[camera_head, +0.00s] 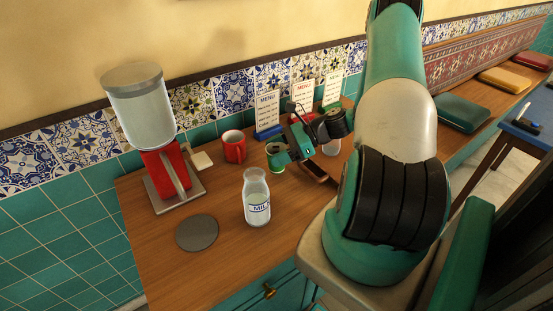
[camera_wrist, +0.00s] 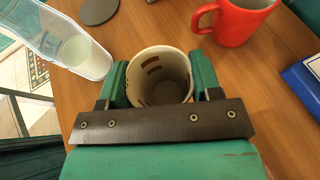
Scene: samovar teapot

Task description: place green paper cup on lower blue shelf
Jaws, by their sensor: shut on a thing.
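My gripper (camera_head: 286,151) is shut on a paper cup (camera_head: 277,167), which looks green on the outside in the head view. The cup stands upright between the two green fingers (camera_wrist: 160,82) in the wrist view. I look down into its open mouth (camera_wrist: 160,65), with a pale inside and some brown marks; it looks empty. The cup is at or just above the wooden counter; I cannot tell if it touches. A blue-topped piece of furniture (camera_head: 530,133) stands at the far right; I cannot tell if it is the lower blue shelf.
A milk bottle (camera_head: 257,198) and a red mug (camera_head: 234,146) stand near the cup on the counter (camera_head: 222,276). A dark round disc (camera_head: 197,232), a red grinder (camera_head: 166,172) and menu cards (camera_head: 267,110) are also there. Cushions (camera_head: 462,113) lie on a bench at right.

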